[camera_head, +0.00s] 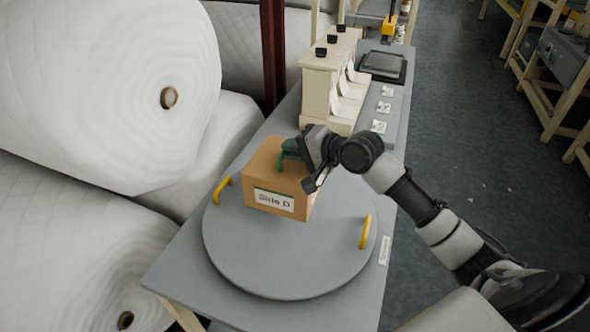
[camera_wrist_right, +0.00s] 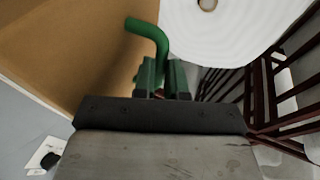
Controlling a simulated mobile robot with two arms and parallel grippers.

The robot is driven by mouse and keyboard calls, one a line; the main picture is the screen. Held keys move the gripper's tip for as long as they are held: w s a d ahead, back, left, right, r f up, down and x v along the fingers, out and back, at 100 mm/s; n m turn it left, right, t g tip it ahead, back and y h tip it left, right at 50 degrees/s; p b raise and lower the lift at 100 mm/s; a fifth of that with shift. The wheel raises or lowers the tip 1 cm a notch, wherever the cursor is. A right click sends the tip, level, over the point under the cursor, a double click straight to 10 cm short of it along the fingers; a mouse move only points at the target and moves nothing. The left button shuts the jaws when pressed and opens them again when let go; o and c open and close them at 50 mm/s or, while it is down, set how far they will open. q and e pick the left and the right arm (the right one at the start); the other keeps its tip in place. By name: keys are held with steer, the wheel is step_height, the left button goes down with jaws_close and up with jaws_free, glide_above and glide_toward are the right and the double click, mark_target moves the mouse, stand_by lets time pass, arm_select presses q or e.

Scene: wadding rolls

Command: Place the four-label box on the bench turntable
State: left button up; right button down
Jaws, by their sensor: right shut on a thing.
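My right gripper (camera_head: 297,150) is shut on the box's green handle (camera_head: 287,160). In the right wrist view, the fingers (camera_wrist_right: 162,80) close around the handle (camera_wrist_right: 150,32), beside the brown box wall (camera_wrist_right: 70,50). My left gripper is not in view.
The turntable has two yellow handles (camera_head: 222,190) (camera_head: 366,231) and sits on a grey bench (camera_head: 180,270). A cream dispenser (camera_head: 328,85), small label cards (camera_head: 383,107) and a dark scale (camera_head: 383,66) stand behind. Large white wadding rolls (camera_head: 90,90) crowd the left.

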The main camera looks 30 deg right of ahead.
mark_target(298, 174)
steer(key=shift+s+a+f, duration=0.2)
steer(key=shift+s+f, duration=0.1)
steer(key=shift+s, duration=0.3)
steer(key=shift+s+a+f, duration=0.2)
steer(key=shift+s+f, duration=0.1)
steer(key=shift+s, duration=0.3)
steer(key=shift+f+p, duration=0.4)
steer(key=shift+f, duration=1.7)
steer(key=c, duration=1.2)
jaws_free()
steer(key=shift+s+d, duration=0.2)
steer(key=shift+s, duration=0.1)
steer(key=shift+b+v, duration=1.05)
steer(key=shift+v, duration=4.6)
